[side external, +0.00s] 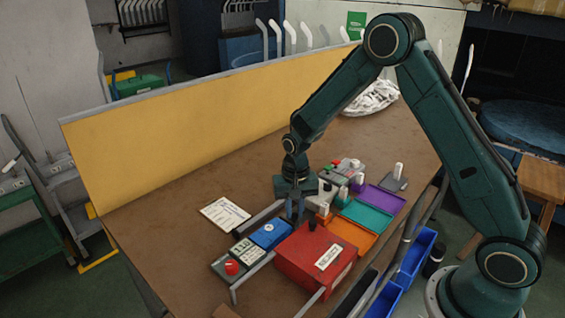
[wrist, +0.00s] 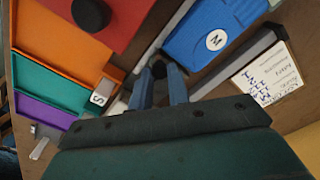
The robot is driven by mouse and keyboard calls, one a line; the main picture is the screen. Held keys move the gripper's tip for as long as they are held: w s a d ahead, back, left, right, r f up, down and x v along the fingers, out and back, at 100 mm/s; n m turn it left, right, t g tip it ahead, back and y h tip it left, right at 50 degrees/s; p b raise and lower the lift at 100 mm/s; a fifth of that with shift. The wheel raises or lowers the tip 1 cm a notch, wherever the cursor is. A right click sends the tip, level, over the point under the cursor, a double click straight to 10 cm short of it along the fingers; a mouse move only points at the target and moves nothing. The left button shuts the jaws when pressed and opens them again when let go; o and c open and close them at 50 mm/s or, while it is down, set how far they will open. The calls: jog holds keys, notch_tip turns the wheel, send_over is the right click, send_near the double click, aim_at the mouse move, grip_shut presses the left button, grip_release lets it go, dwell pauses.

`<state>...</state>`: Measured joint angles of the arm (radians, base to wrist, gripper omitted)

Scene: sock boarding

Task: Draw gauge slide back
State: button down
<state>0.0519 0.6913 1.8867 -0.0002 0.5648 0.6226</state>
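My gripper (side external: 294,212) points down between the blue block (side external: 270,235) and the row of trays. In the wrist view its two blue fingers (wrist: 159,78) stand apart, with a small dark piece (wrist: 158,66) between or just beyond their tips. I cannot tell whether the fingers touch it. This piece may be part of the gauge slide, which I cannot make out clearly. The blue block (wrist: 208,30) with a round white letter label lies beside a grey rail (wrist: 240,62). A white tab marked S (wrist: 102,92) is near the fingers on the other side.
A red box (side external: 300,262) with a black knob (side external: 312,225) stands close by. Orange (side external: 353,236), teal (side external: 368,217) and purple (side external: 384,200) trays lie right of my gripper. A panel with a red button (side external: 232,267) and a white card (side external: 225,214) lie left. The tabletop's far left is clear.

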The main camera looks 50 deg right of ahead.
jog(key=shift+d, duration=2.55)
jog(key=c, duration=1.3)
grip_release()
jog(key=shift+r, duration=0.1)
notch_tip(320, 180, up, 14)
jog(key=shift+f, duration=0.1)
